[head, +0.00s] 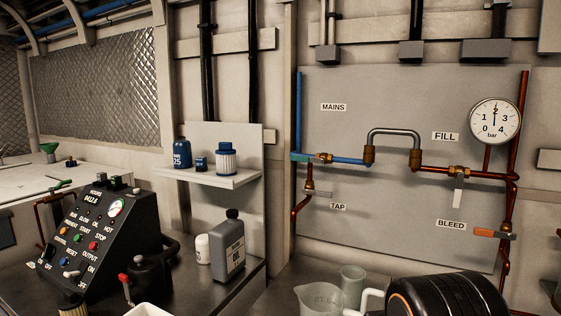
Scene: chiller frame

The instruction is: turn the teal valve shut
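The teal valve handle (302,156) is on the grey wall panel (360,220), below and left of the MAINS label (333,107). It looks small and roughly level, in line with the blue horizontal pipe (348,161), beside a brass fitting (325,158). A blue upright pipe (299,110) runs down to it at the panel's left edge. The handle's exact angle is hard to tell at this size. My gripper is not in view, and nothing is seen touching the handle.
Other valves are a grey FILL lever (458,190), an orange BLEED lever (487,233) and a TAP lever (318,193). Clear jugs (318,300) and a black ribbed body (450,295) stand below the panel. A shelf (212,179) with containers is left of it.

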